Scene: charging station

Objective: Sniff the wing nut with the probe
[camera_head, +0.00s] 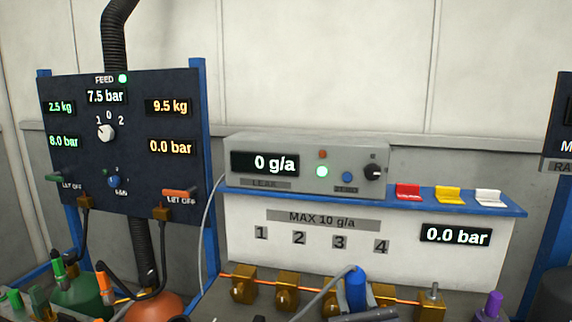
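A blue-handled tool (356,290), which looks like the probe, stands near the bottom edge with a grey hose (322,291) at its top. Its lower end is hidden behind a dark piece (366,316) cut off by the frame; I cannot tell what that piece is. Several brass fittings sit on a copper line below the numbers 1 to 4, including one at the left (243,285) and one with a pin on top at the right (432,300). I cannot tell which is the wing nut.
The grey leak meter (307,160) reads 0 g/a with a green lamp lit. Red, yellow and white clips (448,194) sit on the blue shelf. The dark feed panel (125,140) stands left. Green and orange cylinders (150,306) with hoses stand below it.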

